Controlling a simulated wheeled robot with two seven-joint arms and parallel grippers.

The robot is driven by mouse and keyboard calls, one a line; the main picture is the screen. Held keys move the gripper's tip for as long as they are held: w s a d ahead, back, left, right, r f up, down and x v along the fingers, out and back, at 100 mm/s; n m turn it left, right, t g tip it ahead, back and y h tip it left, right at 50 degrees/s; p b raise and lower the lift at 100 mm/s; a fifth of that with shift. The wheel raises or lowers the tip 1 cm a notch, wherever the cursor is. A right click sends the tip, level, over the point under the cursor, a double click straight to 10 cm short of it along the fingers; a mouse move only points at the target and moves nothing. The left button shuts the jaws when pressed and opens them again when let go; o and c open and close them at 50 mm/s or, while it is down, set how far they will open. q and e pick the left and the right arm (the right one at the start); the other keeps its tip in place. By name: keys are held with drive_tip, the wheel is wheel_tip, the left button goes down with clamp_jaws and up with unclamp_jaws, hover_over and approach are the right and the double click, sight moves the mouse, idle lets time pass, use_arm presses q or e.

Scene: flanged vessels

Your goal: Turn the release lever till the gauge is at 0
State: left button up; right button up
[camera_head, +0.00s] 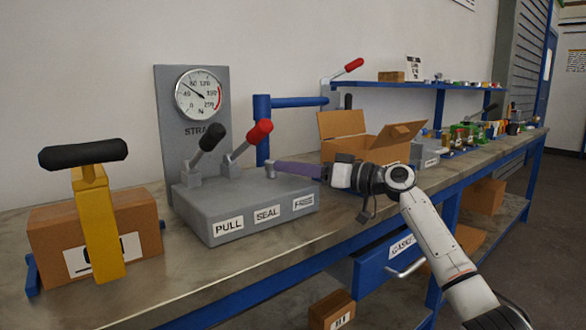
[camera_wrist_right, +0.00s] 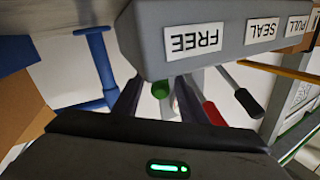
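The grey strapping unit (camera_head: 245,208) has PULL, SEAL and FREE labels on its front. Its round gauge (camera_head: 200,95) has the needle pointing up and left, between 40 and 80. A black-knobbed lever (camera_head: 208,142) stands behind PULL and a red-knobbed lever (camera_head: 255,138) behind SEAL. My right gripper (camera_head: 285,168) reaches over the FREE end. In the wrist view its fingers (camera_wrist_right: 158,92) are apart, with the knob between them and gaps visible. My left gripper is out of view.
A cardboard box with a yellow, black-handled tool (camera_head: 95,215) stands left of the unit. An open carton (camera_head: 365,140) is close behind my right gripper. A blue post with a bar (camera_head: 290,102) rises behind the unit. The bench front (camera_head: 200,280) is clear.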

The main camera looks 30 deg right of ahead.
drive_tip(key=v, duration=1)
drive_tip(key=shift+s, duration=0.15)
drive_tip(key=shift+c, duration=0.4)
